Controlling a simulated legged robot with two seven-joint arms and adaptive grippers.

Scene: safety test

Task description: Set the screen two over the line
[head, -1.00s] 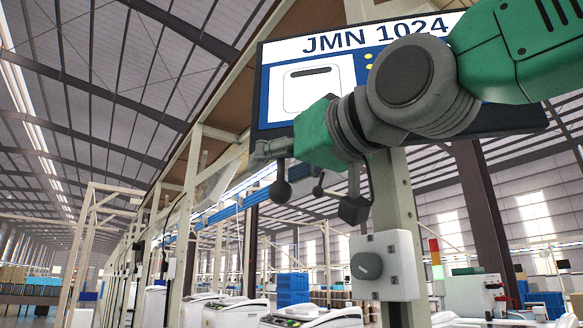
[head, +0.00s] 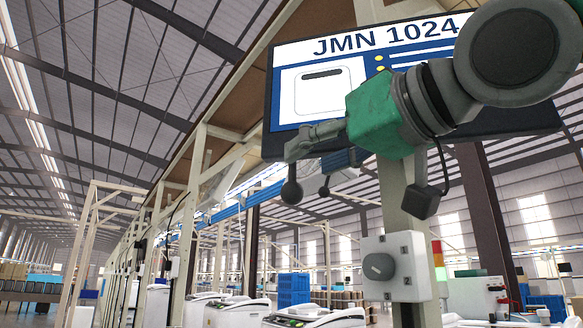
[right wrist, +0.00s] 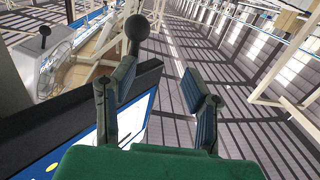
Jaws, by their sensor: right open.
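A screen (head: 318,90) reading "JMN 1024" hangs high on a post in the head view. My right arm covers its right side and lower middle. The screen also shows in the right wrist view (right wrist: 75,128), at the lower left. My right gripper (head: 296,146) is in front of the screen's lower left edge. In the right wrist view my right gripper (right wrist: 155,80) is open, with nothing between its fingers. A black ball-ended lever (head: 291,192) hangs just below it in the head view. A ball-ended lever (right wrist: 137,28) shows beyond the fingers. My left gripper is out of view.
A grey switch box (head: 396,268) with a rotary knob is on the post below the screen. Another lever (head: 323,188) hangs farther back. White machines (head: 240,312) and blue crates (head: 293,289) stand below. Cream frames (head: 190,220) line the left.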

